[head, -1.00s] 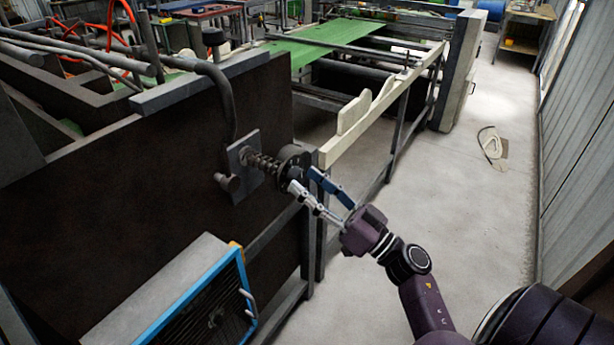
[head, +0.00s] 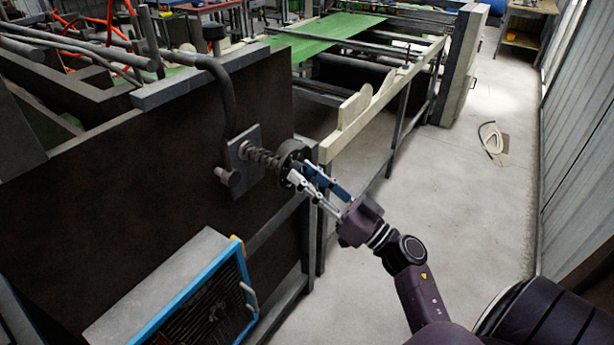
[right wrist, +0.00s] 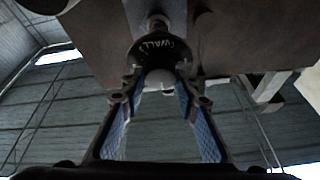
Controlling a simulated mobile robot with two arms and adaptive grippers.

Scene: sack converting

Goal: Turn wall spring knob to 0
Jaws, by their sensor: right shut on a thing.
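The wall spring knob is a dark round knob (head: 291,157) at the end of a coil spring (head: 262,158) on a grey plate (head: 243,163) fixed to the dark machine panel. My right gripper (head: 308,175) is shut on the knob from its right side. In the right wrist view, the knob (right wrist: 160,46) carries white lettering that reads "WALL". The blue-padded fingers (right wrist: 160,88) reach up to its lower part. A pale rounded end shows between the fingertips. The number that the knob is set to cannot be read. My left gripper is not in view.
A blue-framed grille box (head: 215,300) stands low in front of the panel. A pale rail (head: 375,110) runs back beside the green sheet (head: 325,40). The concrete aisle (head: 450,200) is clear, apart from a pale coil (head: 490,140) on the floor.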

